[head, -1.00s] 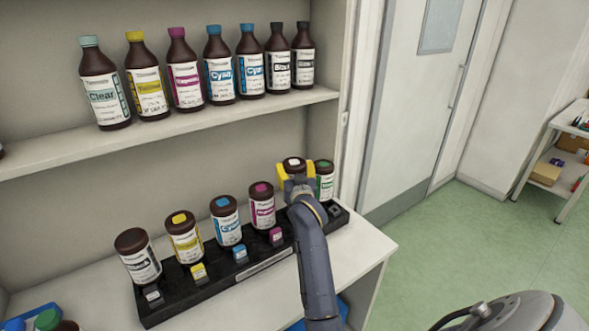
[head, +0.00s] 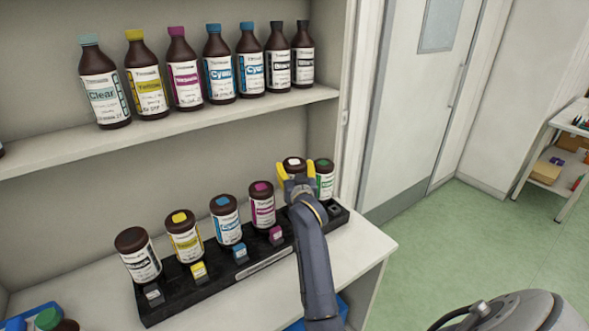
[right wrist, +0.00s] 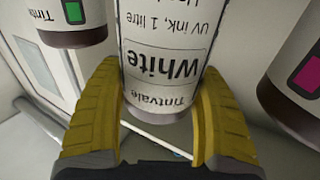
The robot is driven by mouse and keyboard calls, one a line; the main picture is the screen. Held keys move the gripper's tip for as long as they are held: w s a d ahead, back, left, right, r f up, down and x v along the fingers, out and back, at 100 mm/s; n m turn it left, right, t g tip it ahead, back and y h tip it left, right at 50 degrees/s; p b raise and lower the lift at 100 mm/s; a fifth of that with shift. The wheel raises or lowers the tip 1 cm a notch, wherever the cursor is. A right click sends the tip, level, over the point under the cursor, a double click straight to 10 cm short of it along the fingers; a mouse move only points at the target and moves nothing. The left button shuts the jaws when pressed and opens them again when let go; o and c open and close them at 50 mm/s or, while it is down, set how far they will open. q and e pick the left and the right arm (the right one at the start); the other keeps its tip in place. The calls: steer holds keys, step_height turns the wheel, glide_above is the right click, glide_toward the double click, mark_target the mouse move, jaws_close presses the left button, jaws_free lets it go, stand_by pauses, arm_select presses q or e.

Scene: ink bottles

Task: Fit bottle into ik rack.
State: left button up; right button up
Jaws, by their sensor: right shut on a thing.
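The white-ink bottle (head: 294,163), brown with a white cap patch, is at the right part of the black rack (head: 262,262), between the magenta and green bottles. My right gripper (head: 295,172) has its yellow fingers around its upper part. In the right wrist view the fingers (right wrist: 160,82) are shut on either side of the bottle, whose "White" label (right wrist: 165,62) appears upside down. The bottle's base is hidden, so I cannot tell whether it is seated in the rack. My left gripper is not in view.
Black (head: 138,255), yellow (head: 184,237), cyan (head: 225,220), magenta (head: 262,205) and green (head: 324,180) bottles stand in the rack. The green one is close beside my gripper. An upper shelf (head: 170,128) holds several bottles. The counter's right front corner is clear.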

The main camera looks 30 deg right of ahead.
steer(key=shift+f, duration=2.1)
stand_by(0.6)
